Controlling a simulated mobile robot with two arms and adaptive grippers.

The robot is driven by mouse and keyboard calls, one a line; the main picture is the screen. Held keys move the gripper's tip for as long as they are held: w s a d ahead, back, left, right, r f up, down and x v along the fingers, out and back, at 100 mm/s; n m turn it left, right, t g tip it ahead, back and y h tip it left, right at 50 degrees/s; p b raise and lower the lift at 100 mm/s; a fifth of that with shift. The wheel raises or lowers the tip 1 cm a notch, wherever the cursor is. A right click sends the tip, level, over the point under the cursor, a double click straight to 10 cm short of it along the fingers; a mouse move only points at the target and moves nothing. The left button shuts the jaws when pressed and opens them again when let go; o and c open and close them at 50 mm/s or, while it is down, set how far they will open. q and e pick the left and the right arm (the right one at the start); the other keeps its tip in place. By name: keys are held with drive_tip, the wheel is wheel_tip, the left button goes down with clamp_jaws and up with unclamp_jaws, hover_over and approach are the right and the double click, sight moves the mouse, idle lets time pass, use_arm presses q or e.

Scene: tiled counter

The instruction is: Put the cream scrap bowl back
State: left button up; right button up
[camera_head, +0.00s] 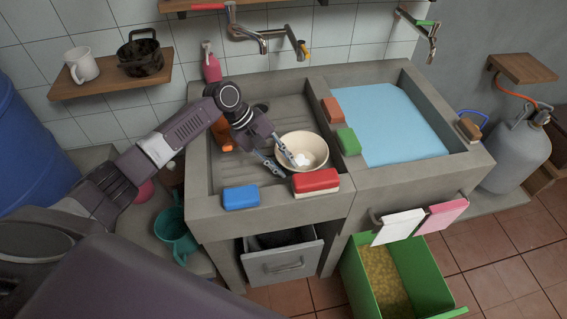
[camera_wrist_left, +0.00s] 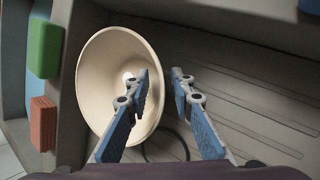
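The cream bowl (camera_head: 310,144) sits in the dry left basin of the sink, near its right wall, with a small white thing inside it. In the left wrist view the bowl (camera_wrist_left: 103,75) shows its inside, tilted toward the camera. My left gripper (camera_head: 281,162) is at the bowl's near left rim. In the left wrist view the gripper (camera_wrist_left: 162,74) has its fingers apart, one over the bowl's inside and one outside the rim. I cannot tell whether either finger touches the bowl. My right gripper is not in view.
Red (camera_head: 316,181) and blue (camera_head: 241,197) sponges lie on the sink's front edge. Green (camera_head: 348,141) and brown (camera_head: 331,110) blocks sit on the divider beside the water-filled basin (camera_head: 400,125). A partly open drawer (camera_head: 284,262) and green bin (camera_head: 425,277) are below. A wall shelf (camera_head: 110,82) holds a mug and pot.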

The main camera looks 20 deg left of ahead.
use_arm(q)
drive_tip(key=shift+r, duration=0.15)
drive_tip(key=v, duration=1.2)
drive_tip(key=shift+b, duration=0.3)
